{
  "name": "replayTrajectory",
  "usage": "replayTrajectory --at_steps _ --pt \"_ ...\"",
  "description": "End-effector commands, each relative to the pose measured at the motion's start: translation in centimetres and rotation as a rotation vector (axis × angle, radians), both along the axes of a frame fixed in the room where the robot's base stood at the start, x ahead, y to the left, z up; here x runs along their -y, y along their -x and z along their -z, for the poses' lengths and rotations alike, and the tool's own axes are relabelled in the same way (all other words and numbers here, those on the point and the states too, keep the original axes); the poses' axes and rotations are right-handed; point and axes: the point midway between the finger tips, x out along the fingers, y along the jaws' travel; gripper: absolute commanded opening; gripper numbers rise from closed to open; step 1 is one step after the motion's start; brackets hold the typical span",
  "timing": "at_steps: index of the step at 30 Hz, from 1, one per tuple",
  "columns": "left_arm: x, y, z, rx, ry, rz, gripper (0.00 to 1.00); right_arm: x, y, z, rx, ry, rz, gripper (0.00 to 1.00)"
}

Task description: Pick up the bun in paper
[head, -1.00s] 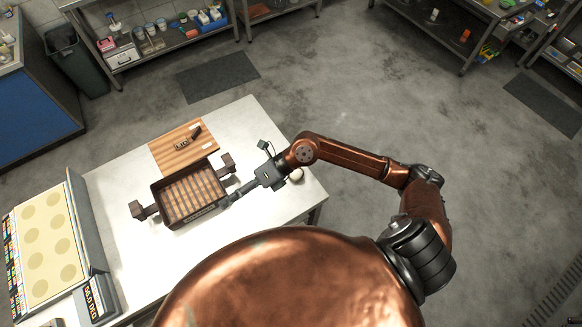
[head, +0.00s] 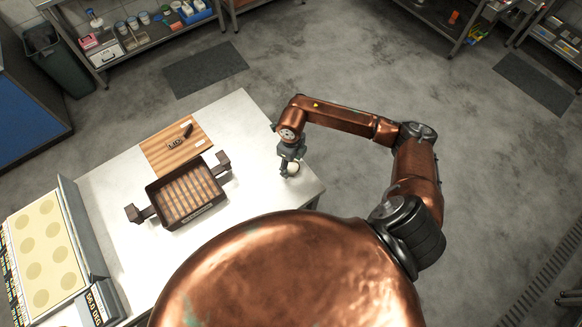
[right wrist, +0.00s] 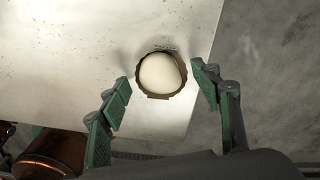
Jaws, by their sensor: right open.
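The bun in paper (right wrist: 161,75) is a pale round bun in a brown paper cup. It sits on the white table near the table's right edge, between and just ahead of the open fingers in the right wrist view. In the head view the bun (head: 292,169) shows beside my right gripper (head: 287,170), which partly covers it. My right gripper (right wrist: 160,95) is open and empty, with its fingers on either side of the bun, apart from it. My left gripper is not in view.
A dark tray with side handles and a slatted bottom (head: 163,220) stands left of the bun. Behind it lies a wooden board (head: 152,158) with small items. A griddle with round marks (head: 68,214) is at the far left. The table is clear around the bun.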

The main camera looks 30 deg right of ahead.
Motion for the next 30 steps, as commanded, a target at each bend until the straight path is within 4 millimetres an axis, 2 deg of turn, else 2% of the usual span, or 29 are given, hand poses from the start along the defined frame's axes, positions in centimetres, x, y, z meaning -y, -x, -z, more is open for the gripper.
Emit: replayTrajectory --at_steps 4,11,30 --pt "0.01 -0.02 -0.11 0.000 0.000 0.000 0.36 -0.12 0.03 1.36 -0.001 0.000 -0.002 0.58" --pt "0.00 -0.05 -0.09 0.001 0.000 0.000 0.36 -0.13 -0.01 1.53 0.001 0.000 -0.002 0.58" --pt "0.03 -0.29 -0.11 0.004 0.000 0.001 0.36 -0.11 -0.02 1.47 0.000 -0.001 -0.002 0.15"
